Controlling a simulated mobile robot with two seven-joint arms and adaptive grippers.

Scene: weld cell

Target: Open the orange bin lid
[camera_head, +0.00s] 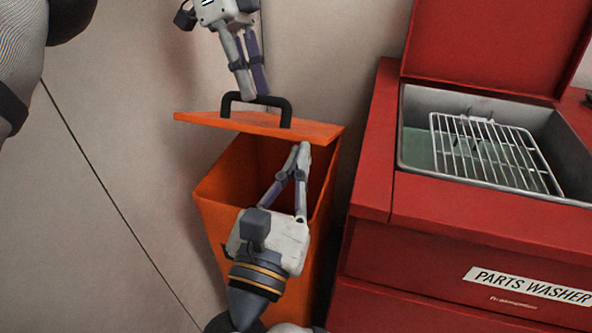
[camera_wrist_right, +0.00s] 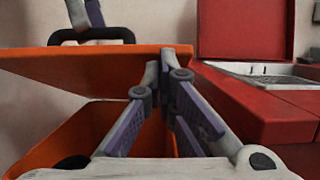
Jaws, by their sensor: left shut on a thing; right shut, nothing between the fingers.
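The orange bin (camera_head: 219,209) stands against the wall, its dark inside partly visible. Its flat orange lid (camera_head: 312,131) is raised above the rim, tilted, with a clear gap at the front. My left gripper (camera_head: 249,95) comes down from the top, shut on the black lid handle (camera_head: 285,112). My right gripper (camera_head: 302,148) is shut and empty, its fingertips at the lid's near edge over the bin opening. In the right wrist view, the lid (camera_wrist_right: 95,62) spans the left side, close to the right fingertips (camera_wrist_right: 164,62); contact there is unclear.
A red parts washer (camera_head: 460,235) stands close on the right, its red lid (camera_head: 480,45) up and a wire rack (camera_head: 490,150) in its basin. A pale wall (camera_head: 130,130) is behind and left of the bin. Floor-side room on the left looks clear.

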